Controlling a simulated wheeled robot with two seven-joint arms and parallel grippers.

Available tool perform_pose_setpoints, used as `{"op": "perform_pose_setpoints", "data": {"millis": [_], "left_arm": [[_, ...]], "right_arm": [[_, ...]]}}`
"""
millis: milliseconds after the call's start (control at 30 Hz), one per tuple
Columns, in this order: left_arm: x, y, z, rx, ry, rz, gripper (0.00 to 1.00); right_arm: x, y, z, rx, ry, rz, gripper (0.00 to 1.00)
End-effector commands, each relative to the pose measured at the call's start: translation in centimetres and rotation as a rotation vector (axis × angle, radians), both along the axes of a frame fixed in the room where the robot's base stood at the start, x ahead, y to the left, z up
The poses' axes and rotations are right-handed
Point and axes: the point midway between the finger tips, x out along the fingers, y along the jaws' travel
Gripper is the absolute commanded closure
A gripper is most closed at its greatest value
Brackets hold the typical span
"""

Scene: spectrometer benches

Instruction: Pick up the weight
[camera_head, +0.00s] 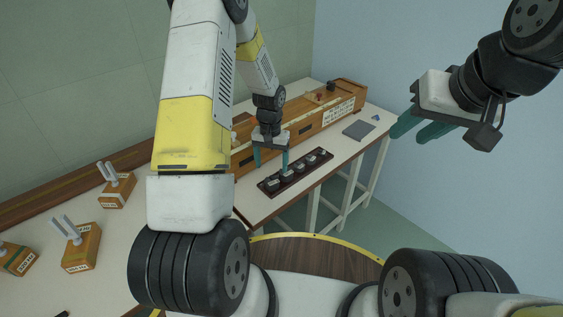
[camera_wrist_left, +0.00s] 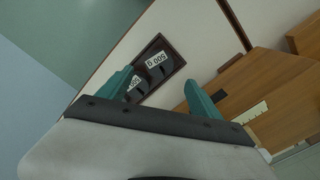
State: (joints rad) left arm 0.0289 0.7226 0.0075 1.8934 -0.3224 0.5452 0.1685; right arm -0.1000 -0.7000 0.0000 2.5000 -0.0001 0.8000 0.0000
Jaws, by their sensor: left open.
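A dark wooden tray (camera_head: 262,187) lies on the white bench and holds a row of small grey weights (camera_head: 299,172). In the left wrist view the tray (camera_wrist_left: 181,62) shows a weight labelled "500 g" (camera_wrist_left: 156,61) and part of another label (camera_wrist_left: 133,82).
A long wooden spectrometer box (camera_head: 310,119) stands behind the tray. A grey flat plate (camera_head: 358,131) lies on the bench's right part. Several wooden blocks with upright prongs, one at the lower left (camera_head: 82,250), stand on the left bench. A round wooden stool or table top (camera_head: 310,254) is in front.

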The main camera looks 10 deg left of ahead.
Motion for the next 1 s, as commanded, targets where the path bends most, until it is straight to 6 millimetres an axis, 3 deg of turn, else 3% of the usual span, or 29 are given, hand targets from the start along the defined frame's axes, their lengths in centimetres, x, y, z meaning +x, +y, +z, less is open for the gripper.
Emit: {"op": "perform_pose_setpoints", "data": {"millis": [400, 733, 1000], "left_arm": [[-0.4, -0.1, -5.6, 0.0, 0.002, -0.001, 0.26], [-0.4, -0.1, -6.4, 0.0, 0.0, 0.0, 0.26], [-0.4, -0.1, -6.3, 0.0, 0.0, 0.0, 0.77]], "right_arm": [[0.0, 0.0, 0.0, 0.0, 0.0, 0.0, 0.64], [0.0, 0.0, 0.0, 0.0, 0.0, 0.0, 0.64], [0.0, 0.0, 0.0, 0.0, 0.0, 0.0, 0.64]]}}
